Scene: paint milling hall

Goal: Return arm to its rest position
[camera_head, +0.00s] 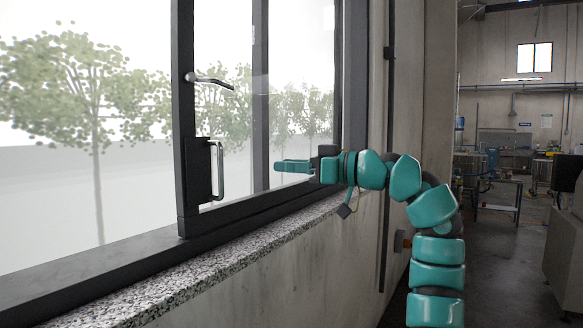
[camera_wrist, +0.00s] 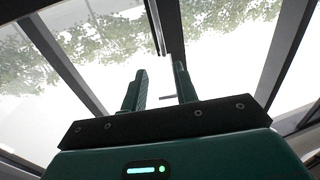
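My gripper (camera_head: 292,166) is at the end of my raised teal arm, in front of the window in the head view. It points left, toward the window's dark frame (camera_head: 186,120), and its fingers look apart from the pull handle (camera_head: 218,170). In the wrist view my gripper (camera_wrist: 160,87) shows two separated fingers with nothing between them. The window frame and the bright panes fill the background there. My arm bends up from the lower right, beside the concrete wall.
A speckled stone sill (camera_head: 190,270) runs below the window. A lever handle (camera_head: 210,82) sits higher on the frame. A dark vertical pipe (camera_head: 388,150) is on the wall near my arm. Behind it, at right, the hall opens, with a workbench (camera_head: 500,190) and bare floor.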

